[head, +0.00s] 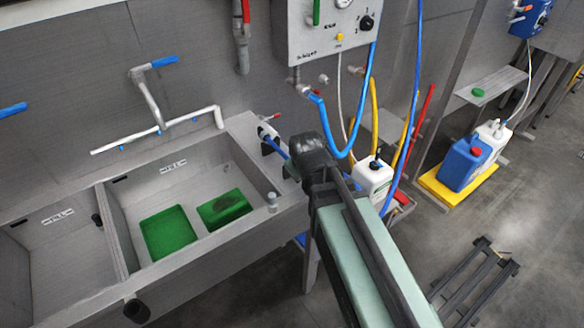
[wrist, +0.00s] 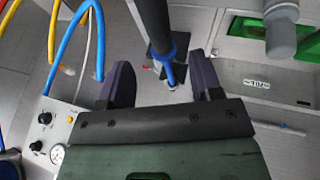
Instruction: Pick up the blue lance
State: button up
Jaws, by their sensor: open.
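The blue lance shows in the head view (head: 275,146) as a short blue rod in a holder on the sink's right rim. My dark gripper (head: 296,172) is just to its right and hides part of it. In the wrist view the lance (wrist: 168,47) has a dark shaft, a blue collar and a blue stretch below it. It runs down between the two purple-grey fingers of my gripper (wrist: 162,84). The fingers are apart, with a gap on each side of the lance. I cannot tell how far the lance is in depth.
The two-basin sink (head: 95,205) holds green crates (head: 168,233). A control box (head: 325,30) with blue and yellow hoses hangs behind my arm. A white jug (head: 374,178) stands below it. A blue jug (head: 464,162) sits on a yellow tray at right. The right floor is partly clear.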

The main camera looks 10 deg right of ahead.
jog(key=shift+x, duration=0.85)
jog(key=b+x, duration=0.4)
jog(key=x, duration=0.1)
jog(key=shift+a+f+b, duration=0.1)
jog(key=shift+b, duration=0.3)
jog(key=shift+r, duration=0.25)
jog(key=c, duration=0.7)
